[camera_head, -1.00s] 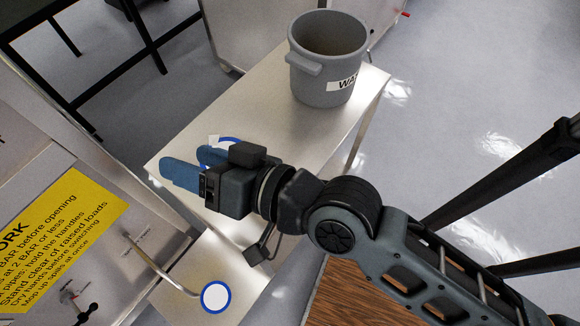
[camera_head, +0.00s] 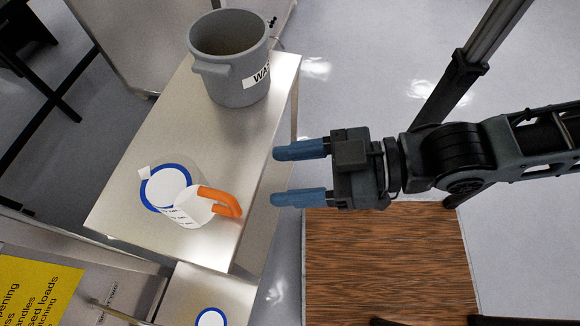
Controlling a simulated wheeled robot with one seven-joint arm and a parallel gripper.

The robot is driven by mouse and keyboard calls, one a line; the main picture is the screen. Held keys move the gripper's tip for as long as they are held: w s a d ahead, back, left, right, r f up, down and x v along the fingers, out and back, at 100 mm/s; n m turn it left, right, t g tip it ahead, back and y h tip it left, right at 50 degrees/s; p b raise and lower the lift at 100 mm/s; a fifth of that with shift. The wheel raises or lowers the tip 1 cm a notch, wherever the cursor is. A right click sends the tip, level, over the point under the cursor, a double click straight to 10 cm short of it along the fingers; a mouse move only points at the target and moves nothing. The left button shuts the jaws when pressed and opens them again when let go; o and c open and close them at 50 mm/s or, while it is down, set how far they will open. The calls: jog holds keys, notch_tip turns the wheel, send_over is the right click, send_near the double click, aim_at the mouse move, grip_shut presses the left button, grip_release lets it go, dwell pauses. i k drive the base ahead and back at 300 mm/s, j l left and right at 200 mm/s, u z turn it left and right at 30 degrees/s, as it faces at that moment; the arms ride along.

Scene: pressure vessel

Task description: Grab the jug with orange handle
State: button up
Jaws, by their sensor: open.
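The jug with orange handle (camera_head: 193,206) is white with dark lettering on its side. It is on the metal table (camera_head: 150,120), by a white disc with a blue rim (camera_head: 163,188). Its orange handle (camera_head: 222,201) points right, toward the table's right edge. My gripper (camera_head: 287,175) is to the right of the handle, apart from it, past the table's edge in the picture. Its two blue fingers are spread and point left, with nothing between them.
A grey bucket (camera_head: 230,65) with a partly visible label stands at the table's far end. A lower metal surface with another blue-rimmed white disc (camera_head: 211,318) is at the bottom. A yellow sign (camera_head: 38,288) is at lower left. A wooden surface (camera_head: 385,262) lies below my arm.

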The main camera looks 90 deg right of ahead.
aim_at(173, 184)
jog(key=z, duration=0.75)
jog(key=k+j+z, duration=0.15)
jog(key=z, duration=0.3)
jog(key=k+j+z, duration=0.2)
jog(key=j+z, duration=0.25)
jog(key=k+j+z, duration=0.1)
jog(key=z, duration=0.35)
jog(key=k+j, duration=0.1)
jog(key=k, duration=0.25)
jog(key=k+j, duration=0.15)
jog(key=k, duration=0.15)
